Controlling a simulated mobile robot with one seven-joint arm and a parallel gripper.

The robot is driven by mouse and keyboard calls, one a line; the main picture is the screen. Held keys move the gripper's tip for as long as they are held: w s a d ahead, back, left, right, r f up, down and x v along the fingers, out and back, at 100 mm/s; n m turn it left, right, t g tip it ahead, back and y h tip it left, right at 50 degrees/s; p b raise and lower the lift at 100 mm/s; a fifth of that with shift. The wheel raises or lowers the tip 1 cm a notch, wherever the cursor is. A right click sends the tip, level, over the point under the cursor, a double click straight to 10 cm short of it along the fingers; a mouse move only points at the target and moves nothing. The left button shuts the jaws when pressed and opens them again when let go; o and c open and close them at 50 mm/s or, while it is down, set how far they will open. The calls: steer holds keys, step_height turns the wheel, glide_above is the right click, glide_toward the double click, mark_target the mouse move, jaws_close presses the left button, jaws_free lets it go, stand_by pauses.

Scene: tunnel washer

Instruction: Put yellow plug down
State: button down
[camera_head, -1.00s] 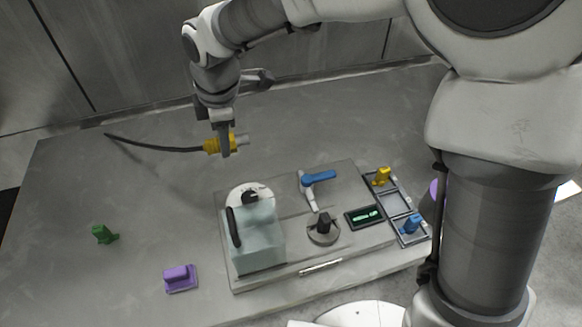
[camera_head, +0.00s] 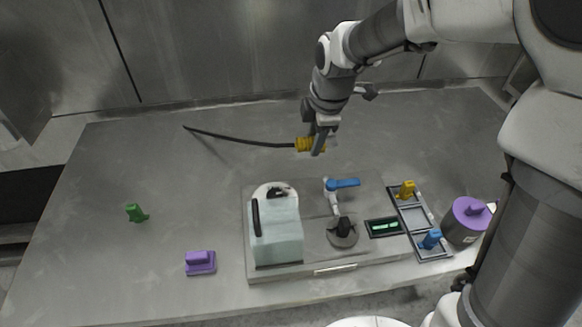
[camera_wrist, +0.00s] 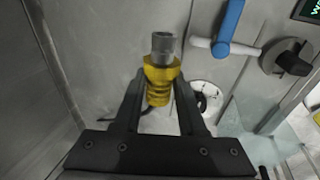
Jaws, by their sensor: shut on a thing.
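The yellow plug (camera_head: 306,145) has a black cable (camera_head: 240,138) trailing left from it to the back of the table. My gripper (camera_head: 318,146) is shut on the plug, which appears held above the table behind the machine panel. In the wrist view the plug (camera_wrist: 160,82) sits between my two fingers (camera_wrist: 158,100), with its grey metal tip pointing away from the gripper. The gripper hides part of the plug in the head view.
The machine panel (camera_head: 300,268) carries a pale clear box, a blue-handled valve (camera_head: 343,184), a dark knob and a green display. A tray (camera_head: 418,220) holds yellow and blue pieces. A purple-topped canister (camera_head: 468,220), purple block (camera_head: 200,262) and green piece (camera_head: 136,213) stand nearby. The table's left is mostly clear.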

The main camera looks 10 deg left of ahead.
steer(key=b, duration=0.1)
glide_above(270, 174)
steer(key=f, duration=0.6)
steer(key=shift+s+d, duration=0.25)
steer(key=shift+s, duration=0.15)
steer(key=shift+f+b, duration=0.3)
steer(key=shift+f, duration=1.7)
steer(key=shift+f, duration=0.15)
steer(key=shift+c, duration=2.4)
jaws_free()
steer(key=p+v, duration=0.1)
steer(key=v, duration=1.1)
steer(key=shift+p, duration=0.35)
